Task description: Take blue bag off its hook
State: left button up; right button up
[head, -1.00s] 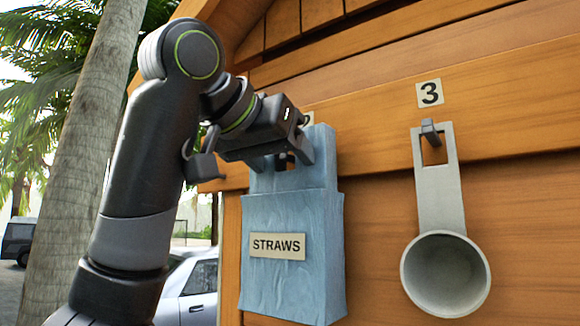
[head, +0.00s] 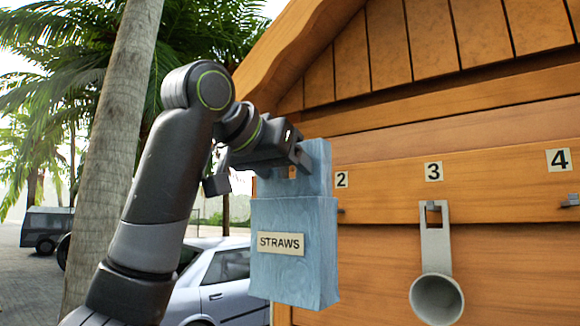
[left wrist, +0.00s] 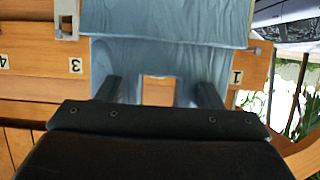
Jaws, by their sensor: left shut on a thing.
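The blue bag (head: 293,215), with a STRAWS label on its front, hangs upright from my left gripper (head: 284,162). The gripper is shut on the bag's upper strap near its square cutout. The bag is clear of the wall hook (head: 341,211) below label 2, which shows bare to its right. In the left wrist view the bag (left wrist: 165,60) fills the middle, with the fingers (left wrist: 159,92) on either side of the cutout. My right gripper is in neither view.
A grey scoop (head: 436,260) hangs under label 3 on the wooden wall (head: 400,180). A hook (head: 570,200) under label 4 is empty. A palm trunk (head: 113,150) and a silver car (head: 222,280) stand at the left.

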aim_at(291, 215)
pick_arm(q)
jog(key=shift+w+r, duration=0.1)
jog(key=shift+w, duration=0.15)
jog(key=shift+w+d+f, duration=0.15)
jog(key=shift+w+f, duration=0.05)
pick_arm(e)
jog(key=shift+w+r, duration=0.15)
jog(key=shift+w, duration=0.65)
pick_arm(q)
jog(key=shift+s, duration=0.1)
